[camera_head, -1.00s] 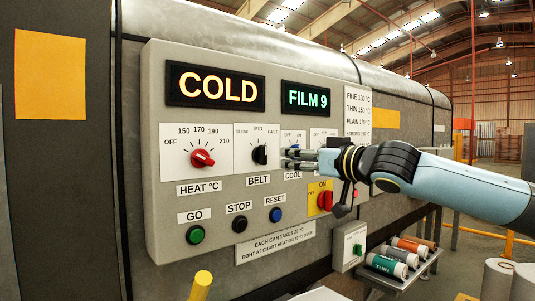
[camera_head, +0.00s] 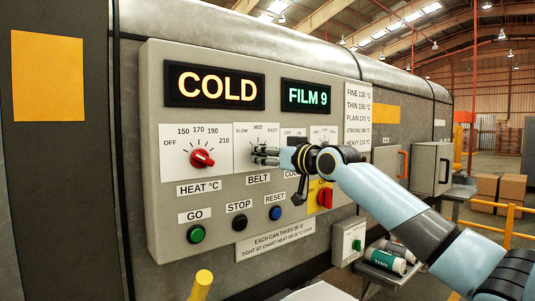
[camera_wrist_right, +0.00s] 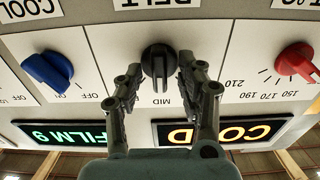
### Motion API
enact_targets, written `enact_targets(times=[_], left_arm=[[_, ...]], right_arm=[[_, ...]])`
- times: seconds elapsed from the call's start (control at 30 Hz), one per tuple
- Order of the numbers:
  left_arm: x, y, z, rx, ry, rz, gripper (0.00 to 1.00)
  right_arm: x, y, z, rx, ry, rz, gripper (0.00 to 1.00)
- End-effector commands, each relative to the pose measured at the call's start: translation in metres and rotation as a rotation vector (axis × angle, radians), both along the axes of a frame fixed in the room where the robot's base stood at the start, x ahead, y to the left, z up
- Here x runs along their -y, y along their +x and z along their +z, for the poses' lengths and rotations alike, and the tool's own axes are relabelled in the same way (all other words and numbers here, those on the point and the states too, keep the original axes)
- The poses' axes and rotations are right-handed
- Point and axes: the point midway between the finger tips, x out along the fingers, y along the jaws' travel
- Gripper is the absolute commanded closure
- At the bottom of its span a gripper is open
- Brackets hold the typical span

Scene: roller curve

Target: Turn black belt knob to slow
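The black belt knob (camera_wrist_right: 158,60) shows in the right wrist view, which sees the panel upside down. Its ridge points at the MID mark. In the head view the gripper hides the knob, while its scale plate (camera_head: 243,132) with SLOW, MID and FAST shows above the BELT label (camera_head: 258,179). My right gripper (camera_head: 262,155) is in front of the knob. In the wrist view its two fingers (camera_wrist_right: 159,75) are apart, one on each side of the knob, with small gaps seen. My left gripper is not in view.
The red heat knob (camera_head: 202,158) is left of the belt knob. The blue cool knob (camera_wrist_right: 48,70) is on its other side. Below are the green GO (camera_head: 195,234), black STOP (camera_head: 239,223) and blue RESET (camera_head: 275,213) buttons. A red switch (camera_head: 325,198) sits right of RESET.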

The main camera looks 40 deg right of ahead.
Motion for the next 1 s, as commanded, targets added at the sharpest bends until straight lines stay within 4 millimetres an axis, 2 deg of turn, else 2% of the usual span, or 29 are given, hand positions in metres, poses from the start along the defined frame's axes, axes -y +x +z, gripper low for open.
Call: enact_targets(times=[0.17, 0.5, 0.77, 1.0], left_arm=[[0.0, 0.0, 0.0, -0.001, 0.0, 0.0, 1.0], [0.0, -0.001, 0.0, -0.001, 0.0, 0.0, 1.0], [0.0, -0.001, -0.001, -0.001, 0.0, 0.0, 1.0], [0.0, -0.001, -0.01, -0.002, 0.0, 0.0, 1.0]], right_arm=[[0.0, 0.0, -0.001, -0.001, 0.0, 0.0, 0.62], [0.0, 0.0, -0.001, -0.001, 0.0, -0.001, 1.0], [0.0, 0.0, -0.001, 0.0, -0.008, -0.001, 1.0], [0.0, 0.0, -0.003, 0.006, -0.091, 0.0, 1.0]])
